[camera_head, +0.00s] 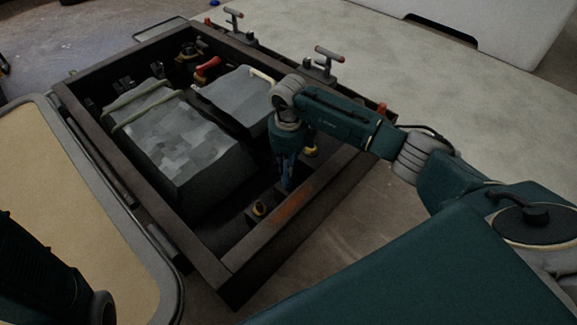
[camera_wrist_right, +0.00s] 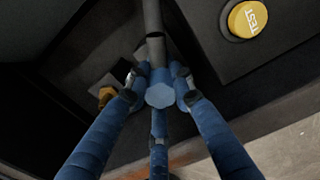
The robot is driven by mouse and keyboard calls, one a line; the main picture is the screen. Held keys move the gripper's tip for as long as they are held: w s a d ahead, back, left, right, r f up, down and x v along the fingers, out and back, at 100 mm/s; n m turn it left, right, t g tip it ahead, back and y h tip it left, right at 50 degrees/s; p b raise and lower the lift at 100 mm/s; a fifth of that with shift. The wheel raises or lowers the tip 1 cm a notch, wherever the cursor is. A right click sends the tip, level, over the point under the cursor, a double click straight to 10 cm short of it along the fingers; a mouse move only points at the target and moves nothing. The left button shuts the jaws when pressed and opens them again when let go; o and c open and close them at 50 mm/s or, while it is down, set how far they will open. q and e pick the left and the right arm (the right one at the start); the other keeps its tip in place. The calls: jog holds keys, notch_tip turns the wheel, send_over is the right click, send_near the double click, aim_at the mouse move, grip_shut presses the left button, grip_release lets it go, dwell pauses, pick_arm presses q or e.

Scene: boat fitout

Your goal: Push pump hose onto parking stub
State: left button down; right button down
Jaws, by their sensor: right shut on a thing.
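My right gripper (camera_head: 287,185) reaches down into the front right corner of the open dark frame (camera_head: 190,232). In the right wrist view its blue fingers (camera_wrist_right: 157,85) are shut around a dark grey hose (camera_wrist_right: 153,38), which runs up out of the picture. The hose end is hidden by the fingers. A brass-coloured fitting (camera_head: 259,208) on a dark block stands to the left of the gripper, apart from it. It also shows in the right wrist view (camera_wrist_right: 106,95). I cannot tell whether it is the parking stub. My left gripper is out of view.
A yellow TEST button (camera_wrist_right: 249,19) sits on a dark box beside the fingers. A grey strapped block (camera_head: 180,140) and a second grey block (camera_head: 235,97) fill much of the frame. T-handled clamps (camera_head: 325,62) stand at the far edge. A beige panel (camera_head: 75,200) lies left.

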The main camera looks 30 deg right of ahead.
jog(key=shift+f, duration=0.4)
jog(key=c, duration=1.4)
grip_release()
